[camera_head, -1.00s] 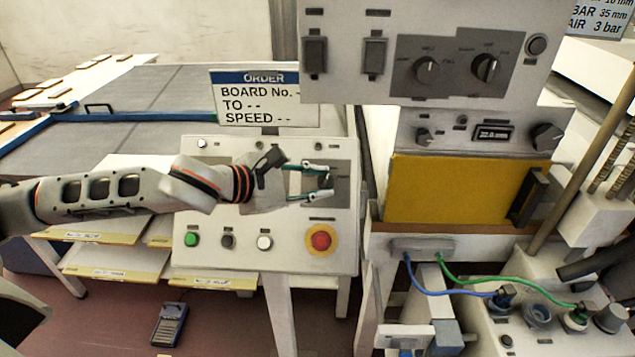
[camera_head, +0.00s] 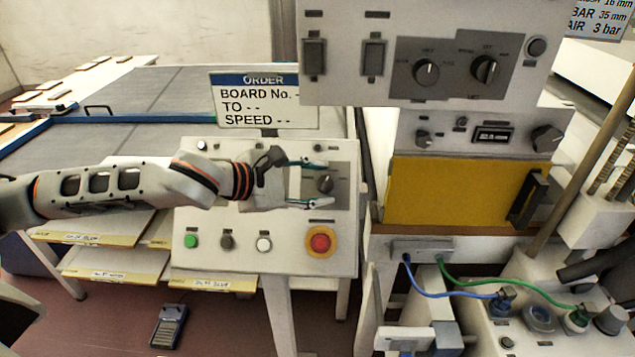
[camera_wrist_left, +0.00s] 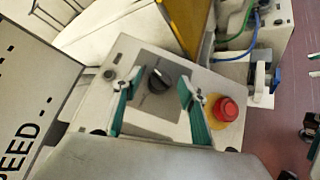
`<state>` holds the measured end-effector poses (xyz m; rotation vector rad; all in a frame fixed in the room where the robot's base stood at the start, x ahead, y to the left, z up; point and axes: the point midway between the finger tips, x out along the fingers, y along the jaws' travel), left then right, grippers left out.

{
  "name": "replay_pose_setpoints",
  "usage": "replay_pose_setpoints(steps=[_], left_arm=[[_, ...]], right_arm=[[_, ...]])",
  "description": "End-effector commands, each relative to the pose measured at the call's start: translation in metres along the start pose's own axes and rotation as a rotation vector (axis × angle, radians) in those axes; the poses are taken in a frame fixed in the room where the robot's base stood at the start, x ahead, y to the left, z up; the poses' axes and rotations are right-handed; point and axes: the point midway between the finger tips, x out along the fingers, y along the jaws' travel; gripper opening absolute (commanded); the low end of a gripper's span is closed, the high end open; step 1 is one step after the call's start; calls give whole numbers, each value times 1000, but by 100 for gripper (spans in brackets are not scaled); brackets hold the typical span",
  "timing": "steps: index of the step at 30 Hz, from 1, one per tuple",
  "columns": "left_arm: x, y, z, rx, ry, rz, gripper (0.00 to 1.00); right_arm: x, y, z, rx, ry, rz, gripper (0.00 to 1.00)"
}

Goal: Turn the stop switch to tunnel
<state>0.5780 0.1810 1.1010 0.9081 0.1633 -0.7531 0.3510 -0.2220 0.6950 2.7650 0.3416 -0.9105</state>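The stop switch looks to be the black rotary knob (camera_head: 324,183) on a grey plate of the white control box (camera_head: 210,262); its label is too small to read. In the left wrist view the knob (camera_wrist_left: 159,81) lies between and beyond the two fingers, with its pointer slanted. My left gripper (camera_head: 312,183) is open, its green-lined fingers above and below the knob in the head view. No contact with the knob shows. In the left wrist view the open left gripper (camera_wrist_left: 157,108) is empty.
A red emergency button (camera_head: 320,240) on a yellow ring sits below the knob, close to one finger in the wrist view. Green (camera_head: 191,240), dark and white buttons line the box's lower left. An order sign (camera_head: 265,99) stands behind. Other knobs are on the upper right panel (camera_head: 455,66).

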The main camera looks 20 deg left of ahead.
Motion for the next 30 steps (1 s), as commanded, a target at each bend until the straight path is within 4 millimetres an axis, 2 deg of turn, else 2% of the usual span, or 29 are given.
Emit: replay_pose_setpoints(steps=[5, 19, 24, 30], left_arm=[[-4, 0, 0, 0, 0, -1, 42], [-66, 1, -1, 1, 1, 2, 42], [-74, 0, 0, 0, 0, 0, 42], [-75, 0, 0, 0, -1, -1, 42]], right_arm=[[-1, 3, 3, -5, -5, 2, 40], [0, 1, 1, -2, -1, 2, 40], [0, 1, 0, -1, 0, 2, 40], [0, 1, 0, -1, 0, 2, 40]])
